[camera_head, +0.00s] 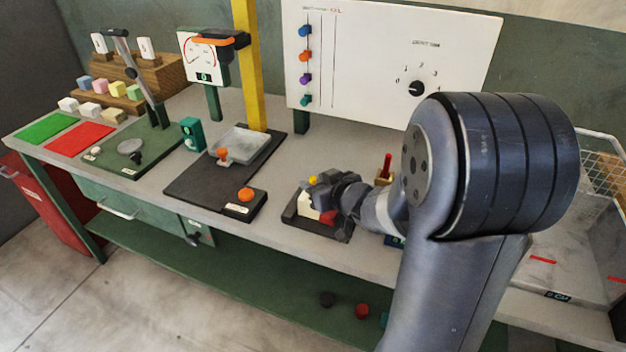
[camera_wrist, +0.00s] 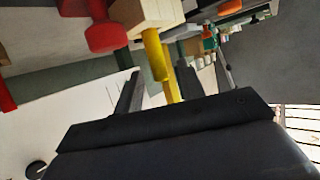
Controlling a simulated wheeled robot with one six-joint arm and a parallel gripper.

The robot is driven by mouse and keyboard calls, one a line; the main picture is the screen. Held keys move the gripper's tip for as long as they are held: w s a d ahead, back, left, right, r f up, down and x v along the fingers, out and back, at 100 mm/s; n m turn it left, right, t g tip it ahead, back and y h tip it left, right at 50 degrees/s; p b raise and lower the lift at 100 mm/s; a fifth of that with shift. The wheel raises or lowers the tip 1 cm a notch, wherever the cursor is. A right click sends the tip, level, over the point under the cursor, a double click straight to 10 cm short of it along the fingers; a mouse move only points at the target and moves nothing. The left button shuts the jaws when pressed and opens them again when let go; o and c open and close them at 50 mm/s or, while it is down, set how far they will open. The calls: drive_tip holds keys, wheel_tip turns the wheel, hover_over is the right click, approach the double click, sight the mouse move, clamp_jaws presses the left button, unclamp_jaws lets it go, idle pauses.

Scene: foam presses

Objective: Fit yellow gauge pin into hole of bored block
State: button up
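In the head view, a cream block (camera_head: 306,208) stands on a dark base, with a small yellow tip (camera_head: 312,179) above it, beside my gripper (camera_head: 328,194). In the wrist view, the yellow gauge pin (camera_wrist: 154,54) sticks out from a pale wooden block (camera_wrist: 146,14). Its free end lies toward the gap between my fingers (camera_wrist: 158,90). The fingers are apart, with space on both sides of the pin. A red knobbed piece (camera_wrist: 105,35) is beside the pale block. The hole is not visible; how deep the pin sits cannot be told.
A small wooden block (camera_head: 384,181) with a red pin (camera_head: 387,163) stands behind my wrist. A dark press base (camera_head: 200,190) with an orange button (camera_head: 245,194) lies to the left. The yellow column (camera_head: 247,70) rises behind it. Bare bench shows between the two dark bases.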

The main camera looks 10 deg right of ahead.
drive_tip(key=p+v, duration=0.2)
drive_tip(key=v, duration=0.8)
drive_tip(key=b+x, duration=0.2)
drive_tip(key=x, duration=1)
drive_tip(key=shift+f+b, duration=0.15)
drive_tip(key=shift+b, duration=0.2)
drive_tip(key=shift+r+p, duration=0.45)
drive_tip(key=shift+r, duration=0.55)
